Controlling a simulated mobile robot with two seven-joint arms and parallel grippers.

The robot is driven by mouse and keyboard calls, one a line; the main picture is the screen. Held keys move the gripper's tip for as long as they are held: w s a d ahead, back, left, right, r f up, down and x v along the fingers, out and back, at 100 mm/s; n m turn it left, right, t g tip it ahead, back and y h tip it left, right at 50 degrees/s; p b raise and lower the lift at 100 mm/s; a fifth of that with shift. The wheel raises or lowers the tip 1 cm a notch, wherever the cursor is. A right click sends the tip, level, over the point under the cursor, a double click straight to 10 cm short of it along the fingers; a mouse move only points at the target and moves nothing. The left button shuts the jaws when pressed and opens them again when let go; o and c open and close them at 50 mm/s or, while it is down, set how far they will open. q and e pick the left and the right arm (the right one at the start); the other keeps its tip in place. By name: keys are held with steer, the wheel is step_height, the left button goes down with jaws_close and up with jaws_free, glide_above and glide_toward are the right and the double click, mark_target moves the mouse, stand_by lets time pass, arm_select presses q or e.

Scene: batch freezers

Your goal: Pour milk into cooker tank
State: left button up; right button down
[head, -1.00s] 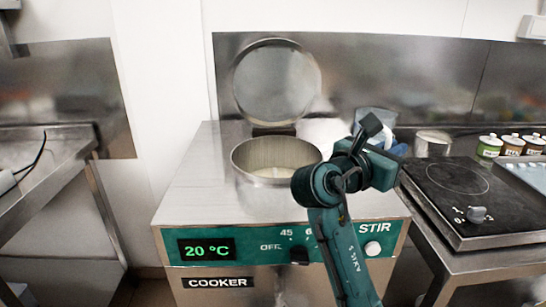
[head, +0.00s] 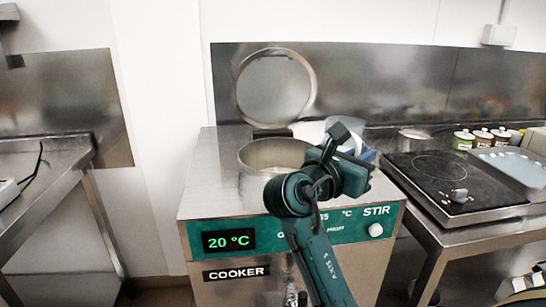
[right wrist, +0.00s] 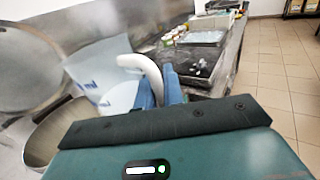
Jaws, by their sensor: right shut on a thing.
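The cooker (head: 215,170) stands in front of me, its display reading 20 °C. Its round steel tank (head: 258,155) is open, with the round lid (head: 275,88) raised behind it. A translucent white jug (right wrist: 110,78) with blue marks shows in the right wrist view, beside and partly over the tank rim (right wrist: 50,138). My right gripper (right wrist: 158,88) is shut on the jug's white handle (right wrist: 143,68). In the head view my right gripper (head: 362,155) is at the tank's right and hides most of the jug. Whether milk is flowing cannot be told. My left gripper is out of view.
A black hob (head: 440,180) on a steel table stands right of the cooker. Several small jars (head: 482,138) and a tray (head: 515,165) are behind and beside it. A steel table (head: 40,165) stands at the left, with a floor gap before the cooker.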

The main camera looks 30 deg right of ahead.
steer(key=s+a+f+n+t+y, duration=0.2)
steer(key=a+f+n+t+y, duration=0.4)
steer(key=a+f+n+y, duration=0.1)
steer(key=s+a+f+n+t+y, duration=0.2)
steer(key=a+f+n+t+y, duration=0.5)
steer(key=a+f+y, duration=0.3)
step_height(320, 180, down, 4)
steer(key=shift+s+a+r+n, duration=0.15)
steer(key=shift+s+a+n, duration=0.2)
steer(key=shift+a, duration=0.75)
steer(key=shift+w, duration=0.1)
steer(key=shift+d, duration=0.1)
